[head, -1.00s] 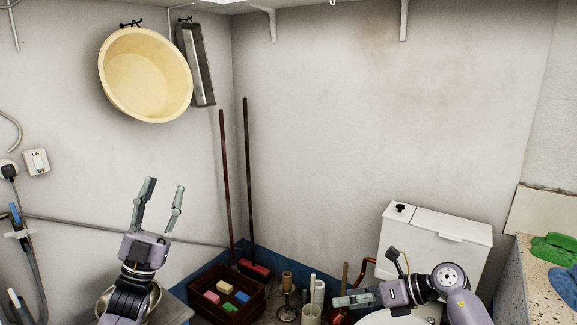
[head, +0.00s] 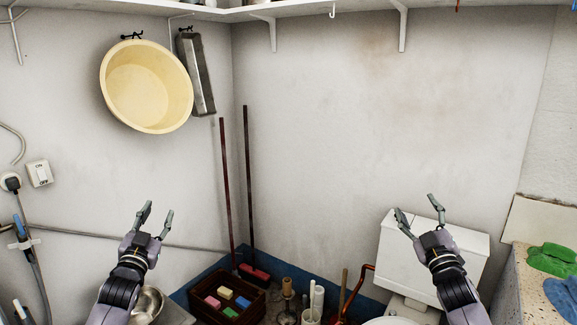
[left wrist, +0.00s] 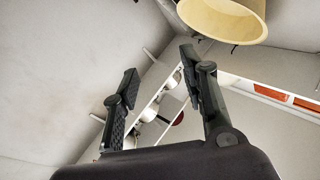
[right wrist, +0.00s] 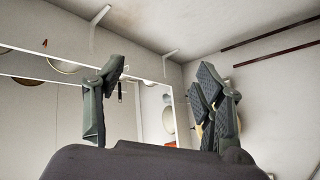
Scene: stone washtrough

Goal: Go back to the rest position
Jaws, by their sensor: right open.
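My left gripper (head: 156,215) is raised in front of the left wall in the head view, pointing up. Its fingers are apart with nothing between them; the left wrist view shows the same open fingers (left wrist: 160,95). My right gripper (head: 418,213) is raised in front of the white cistern in the head view, also pointing up. Its fingers are spread and empty, and they stand apart in the right wrist view (right wrist: 160,95). Neither gripper touches anything that I can see.
A white cistern (head: 470,245) is behind my right gripper. A crate (head: 195,301) with several coloured blocks stands on the floor between the arms. A cream basin (head: 147,85) hangs on the wall. A stone ledge (head: 520,285) with green and blue cloths is at right.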

